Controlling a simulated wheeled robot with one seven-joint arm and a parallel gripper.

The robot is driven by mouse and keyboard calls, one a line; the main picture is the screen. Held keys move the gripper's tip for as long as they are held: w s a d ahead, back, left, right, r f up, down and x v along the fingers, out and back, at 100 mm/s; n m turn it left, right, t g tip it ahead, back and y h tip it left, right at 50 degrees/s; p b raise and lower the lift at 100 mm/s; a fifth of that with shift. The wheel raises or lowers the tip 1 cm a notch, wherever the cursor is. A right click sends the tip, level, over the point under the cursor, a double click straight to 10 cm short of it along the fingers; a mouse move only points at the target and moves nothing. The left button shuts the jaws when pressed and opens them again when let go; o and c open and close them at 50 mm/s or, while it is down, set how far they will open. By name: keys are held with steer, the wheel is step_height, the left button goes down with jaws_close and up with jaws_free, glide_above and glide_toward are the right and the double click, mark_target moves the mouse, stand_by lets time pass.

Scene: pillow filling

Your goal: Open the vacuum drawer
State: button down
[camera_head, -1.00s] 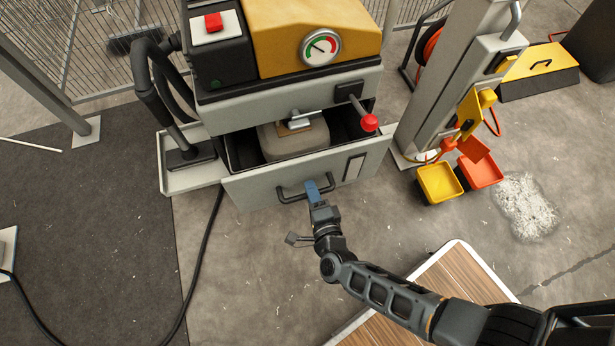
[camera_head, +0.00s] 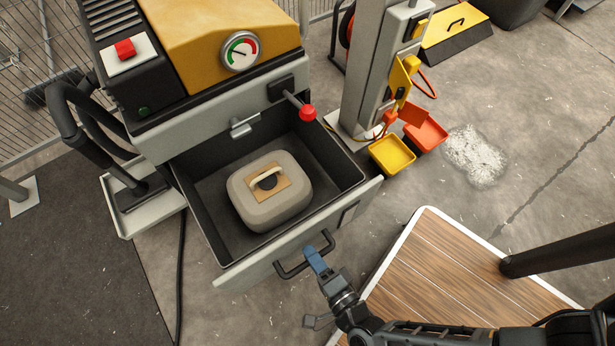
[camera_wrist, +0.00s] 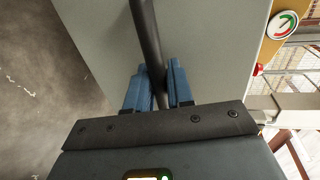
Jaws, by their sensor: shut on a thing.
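The vacuum drawer (camera_head: 225,215) is pulled well out of the yellow and grey vacuum machine (camera_head: 205,40). A grey block with a tan patch and a light handle (camera_head: 270,195) lies inside it. The black bar handle (camera_head: 292,268) is on the drawer's front panel. My gripper (camera_head: 315,255) is at the right part of this handle, its blue fingers shut on the bar. In the wrist view, the blue fingers (camera_wrist: 160,85) sit on both sides of the dark handle bar (camera_wrist: 146,35), in front of the grey drawer front (camera_wrist: 200,40).
A wood-topped table (camera_head: 440,265) with a white rim stands at the right, close to my arm. A post with yellow (camera_head: 392,153) and orange (camera_head: 425,132) scoops stands right of the machine. White fluff (camera_head: 475,155) lies on the floor. A black hose (camera_head: 90,145) is at the left.

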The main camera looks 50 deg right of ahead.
steer(key=shift+s, duration=0.1)
steer(key=c, duration=1.2)
jaws_free()
steer(key=shift+o, duration=0.2)
steer(key=p+v, duration=0.1)
steer(key=v, duration=0.6)
steer(key=shift+s, duration=0.4)
steer(key=shift+a, duration=0.15)
